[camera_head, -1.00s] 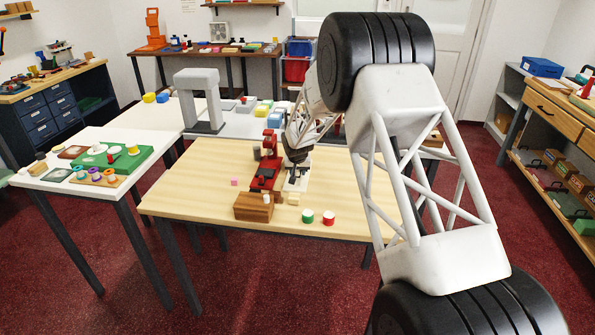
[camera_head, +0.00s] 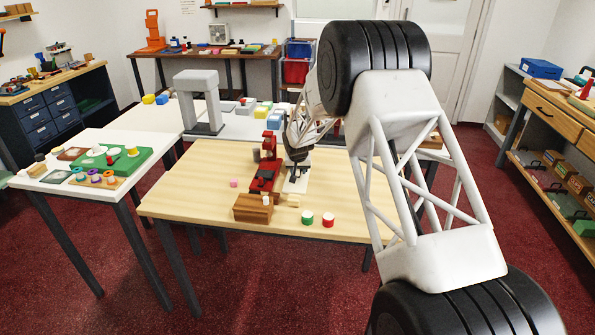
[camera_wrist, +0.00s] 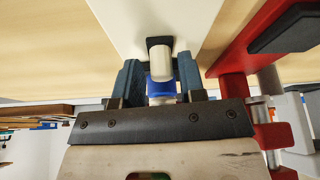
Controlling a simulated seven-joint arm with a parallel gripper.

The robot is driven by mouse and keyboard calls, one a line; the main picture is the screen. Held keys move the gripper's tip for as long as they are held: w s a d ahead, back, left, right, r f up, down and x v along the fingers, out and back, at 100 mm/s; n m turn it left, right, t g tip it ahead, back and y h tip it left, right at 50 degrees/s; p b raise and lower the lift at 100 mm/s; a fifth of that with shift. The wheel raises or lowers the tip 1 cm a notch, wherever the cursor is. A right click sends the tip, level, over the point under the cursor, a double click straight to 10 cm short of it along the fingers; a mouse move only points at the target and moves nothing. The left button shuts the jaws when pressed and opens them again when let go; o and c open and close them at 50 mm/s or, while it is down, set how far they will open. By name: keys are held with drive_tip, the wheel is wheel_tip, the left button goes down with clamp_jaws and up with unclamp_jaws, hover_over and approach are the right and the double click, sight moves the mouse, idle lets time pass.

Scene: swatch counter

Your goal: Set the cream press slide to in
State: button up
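The cream press (camera_head: 298,178) stands on the wooden table, right beside the red press (camera_head: 263,180). In the wrist view the cream press's pale base (camera_wrist: 125,18) runs up from a dark slot. A short cream peg (camera_wrist: 160,66) with a blue part (camera_wrist: 160,88) stands out in front of that slot. My gripper (camera_wrist: 161,75) has one finger on each side of the peg and blue part. I cannot tell whether the fingers touch them. In the head view my gripper (camera_head: 297,152) is small and dark over the cream press; the slide's position is hidden.
The red press's frame (camera_wrist: 235,60) is close to my gripper's right in the wrist view. The table's left part is mostly clear.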

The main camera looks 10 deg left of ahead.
drive_tip(key=shift+o, duration=0.4)
drive_tip(key=shift+s+a, duration=0.1)
drive_tip(key=v, duration=0.7)
drive_tip(key=shift+r, duration=0.3)
drive_tip(key=shift+s, duration=0.1)
drive_tip(key=shift+r, duration=0.1)
